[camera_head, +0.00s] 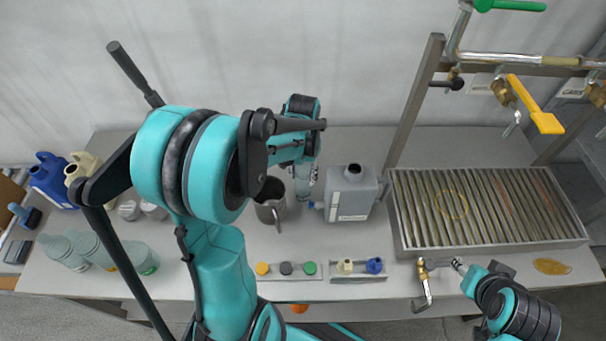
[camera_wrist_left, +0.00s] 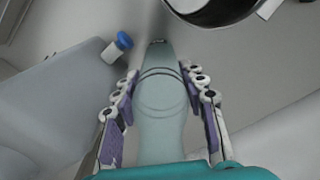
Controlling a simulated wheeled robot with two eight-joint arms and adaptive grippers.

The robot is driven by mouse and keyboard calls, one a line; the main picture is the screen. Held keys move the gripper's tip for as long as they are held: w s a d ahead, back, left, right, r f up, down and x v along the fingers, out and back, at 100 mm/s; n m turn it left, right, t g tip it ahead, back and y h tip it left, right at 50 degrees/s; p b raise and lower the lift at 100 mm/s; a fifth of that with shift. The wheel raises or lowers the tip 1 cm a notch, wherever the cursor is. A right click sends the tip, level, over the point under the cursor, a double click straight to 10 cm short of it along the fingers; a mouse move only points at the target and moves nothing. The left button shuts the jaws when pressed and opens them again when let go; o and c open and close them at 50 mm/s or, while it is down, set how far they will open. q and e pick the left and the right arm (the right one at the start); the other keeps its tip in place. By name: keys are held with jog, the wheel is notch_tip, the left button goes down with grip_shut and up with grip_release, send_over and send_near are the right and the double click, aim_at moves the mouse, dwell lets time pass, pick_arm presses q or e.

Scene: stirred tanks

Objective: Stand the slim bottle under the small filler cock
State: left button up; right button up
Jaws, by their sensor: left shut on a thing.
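The slim bottle, pale green and translucent, stands between my left gripper's fingers in the left wrist view (camera_wrist_left: 160,105). In the head view its lower part (camera_head: 303,190) shows below my left gripper (camera_head: 306,172), between the metal jug and the grey canister. My left gripper (camera_wrist_left: 160,110) is shut on it. I cannot tell which is the small filler cock. My right gripper (camera_head: 460,266) is beside the brass drain tap (camera_head: 423,276); its jaw state is unclear.
A grated metal tray (camera_head: 398,228) lies below the cocks. The grey canister (camera_head: 352,195) stands between bottle and tray. The metal jug (camera_head: 270,207) is close on the left. Coloured caps (camera_head: 286,268) sit in front. Several bottles (camera_head: 75,245) stand at far left.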

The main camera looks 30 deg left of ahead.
pick_arm(q)
jog(key=shift+f, duration=0.15)
jog(key=o, duration=1.1)
jog(key=shift+o, duration=0.2)
